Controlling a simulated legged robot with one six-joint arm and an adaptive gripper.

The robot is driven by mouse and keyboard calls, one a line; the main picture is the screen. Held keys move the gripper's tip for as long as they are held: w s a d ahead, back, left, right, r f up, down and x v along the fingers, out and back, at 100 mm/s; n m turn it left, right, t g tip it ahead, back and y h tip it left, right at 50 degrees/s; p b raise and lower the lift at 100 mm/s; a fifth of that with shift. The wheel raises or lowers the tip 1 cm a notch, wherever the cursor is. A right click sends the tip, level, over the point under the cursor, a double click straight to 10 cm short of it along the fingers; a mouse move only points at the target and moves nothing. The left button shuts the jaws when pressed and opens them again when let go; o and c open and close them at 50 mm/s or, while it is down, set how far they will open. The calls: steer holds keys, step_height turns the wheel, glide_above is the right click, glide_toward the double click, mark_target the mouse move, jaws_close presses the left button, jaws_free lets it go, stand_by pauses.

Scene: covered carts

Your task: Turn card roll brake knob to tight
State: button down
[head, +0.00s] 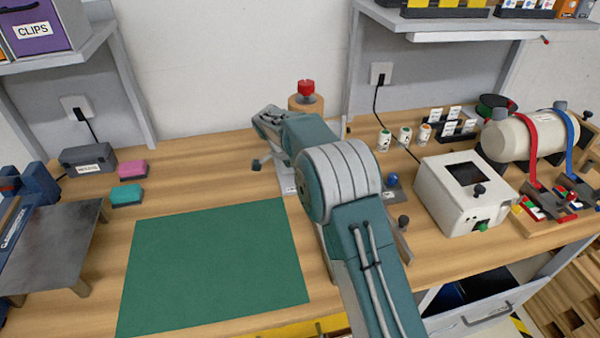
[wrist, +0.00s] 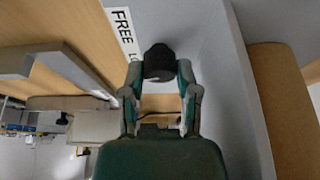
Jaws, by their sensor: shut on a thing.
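A black knob (wrist: 159,55) shows in the wrist view between the two fingertips of my gripper (wrist: 160,74). The fingers are shut on it from both sides. A white label (wrist: 124,32) beside the knob reads "FREE" and the start of another word; the rest is cut from sight. In the head view my arm covers the place where the gripper works, so the held knob cannot be made out there. A brown roll with a red top (head: 305,100) stands just behind my arm.
A green mat (head: 215,270) lies clear to the left. A white box with a dark screen (head: 465,190) and several small bottles stand to the right. A grey wall panel (wrist: 235,85) rises close beside my gripper in the wrist view.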

steer(key=c, duration=0.6)
jaws_free()
steer(key=shift+a+f, duration=0.1)
steer(key=shift+a, duration=0.2)
steer(key=shift+r, duration=0.35)
steer(key=v, duration=1.1)
steer(key=shift+a, duration=0.4)
